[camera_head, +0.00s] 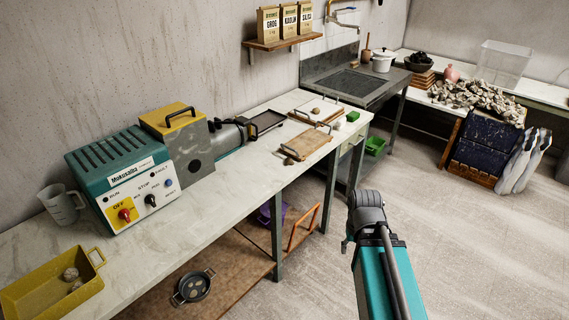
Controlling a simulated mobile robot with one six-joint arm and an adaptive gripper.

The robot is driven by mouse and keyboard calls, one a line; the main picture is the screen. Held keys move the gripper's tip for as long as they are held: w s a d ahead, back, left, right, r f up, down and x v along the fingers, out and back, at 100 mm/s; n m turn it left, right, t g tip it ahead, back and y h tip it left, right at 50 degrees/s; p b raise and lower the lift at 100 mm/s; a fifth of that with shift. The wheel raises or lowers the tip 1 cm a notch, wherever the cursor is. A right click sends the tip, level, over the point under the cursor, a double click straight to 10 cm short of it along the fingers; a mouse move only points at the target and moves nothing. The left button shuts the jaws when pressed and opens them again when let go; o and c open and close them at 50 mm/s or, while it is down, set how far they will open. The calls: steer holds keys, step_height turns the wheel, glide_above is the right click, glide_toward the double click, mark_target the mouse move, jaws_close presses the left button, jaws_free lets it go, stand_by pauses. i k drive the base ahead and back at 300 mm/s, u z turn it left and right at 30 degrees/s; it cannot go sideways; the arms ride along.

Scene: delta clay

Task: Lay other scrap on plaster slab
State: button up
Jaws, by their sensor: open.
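A pale slab in a wooden, handled frame (331,118) lies toward the far end of the long bench, with a small brown lump (316,110) on it. In front of it, a tan board with handles (314,141) carries another brown lump (289,161) near its left edge. I cannot tell for sure which of these is the plaster slab. Two greyish-brown lumps (71,274) sit in a yellow tray (35,288) at the near left. My teal arm rises at the lower middle, over the floor right of the bench. No gripper fingers show.
A teal-and-yellow machine (120,185) and a jug (62,204) stand on the long bench (225,195). A grey pot (193,287) is on the lower shelf. A sink (355,85) and a pile of grey chunks (477,96) are farther back. Floor (480,250) at right is clear.

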mark_target(322, 106)
steer(key=z, duration=0.1)
steer(key=i, duration=0.95)
steer(key=u, duration=0.05)
